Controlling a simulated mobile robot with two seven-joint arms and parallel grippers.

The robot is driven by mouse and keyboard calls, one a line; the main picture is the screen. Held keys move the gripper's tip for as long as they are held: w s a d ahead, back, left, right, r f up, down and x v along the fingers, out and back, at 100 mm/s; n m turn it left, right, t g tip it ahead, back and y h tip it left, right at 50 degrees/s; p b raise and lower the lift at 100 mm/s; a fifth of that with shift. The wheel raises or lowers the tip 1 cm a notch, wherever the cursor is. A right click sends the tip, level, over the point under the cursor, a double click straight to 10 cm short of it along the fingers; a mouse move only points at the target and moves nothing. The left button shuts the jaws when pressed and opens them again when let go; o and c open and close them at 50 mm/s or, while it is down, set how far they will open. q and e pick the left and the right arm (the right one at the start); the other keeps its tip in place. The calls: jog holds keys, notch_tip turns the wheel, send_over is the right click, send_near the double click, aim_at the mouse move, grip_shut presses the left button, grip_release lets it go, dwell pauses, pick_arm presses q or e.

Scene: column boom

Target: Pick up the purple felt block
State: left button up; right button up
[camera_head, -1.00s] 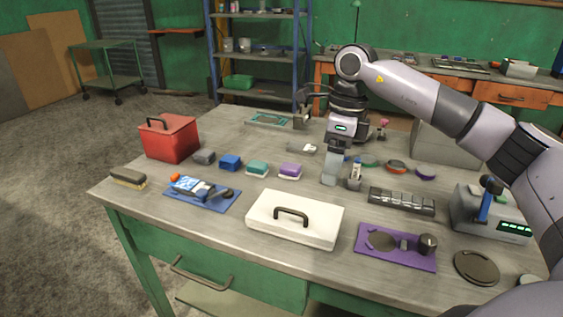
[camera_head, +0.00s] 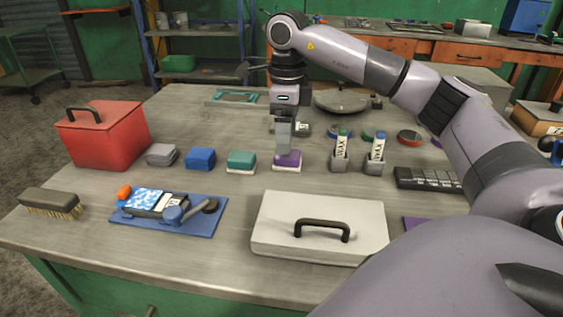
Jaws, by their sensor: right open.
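The purple felt block (camera_head: 288,161) has a purple top and a pale base. It sits on the workbench, at the right end of a row of similar blocks. My right gripper (camera_head: 284,150) points straight down over it, open, with its fingers at the block's top and partly covering its back. I cannot tell whether the fingers touch it. My left gripper is not in view.
The teal block (camera_head: 241,161), blue block (camera_head: 201,158) and grey block (camera_head: 161,154) stand to the left. Two wax holders (camera_head: 340,158) stand close on the right. A white case (camera_head: 318,226) lies in front, and a red box (camera_head: 106,138) stands at far left.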

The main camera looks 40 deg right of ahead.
aim_at(287, 159)
notch_tip(287, 159, down, 6)
jog(key=shift+s+d+r, duration=0.1)
jog(key=shift+d+r, duration=0.05)
jog(key=c, duration=1.1)
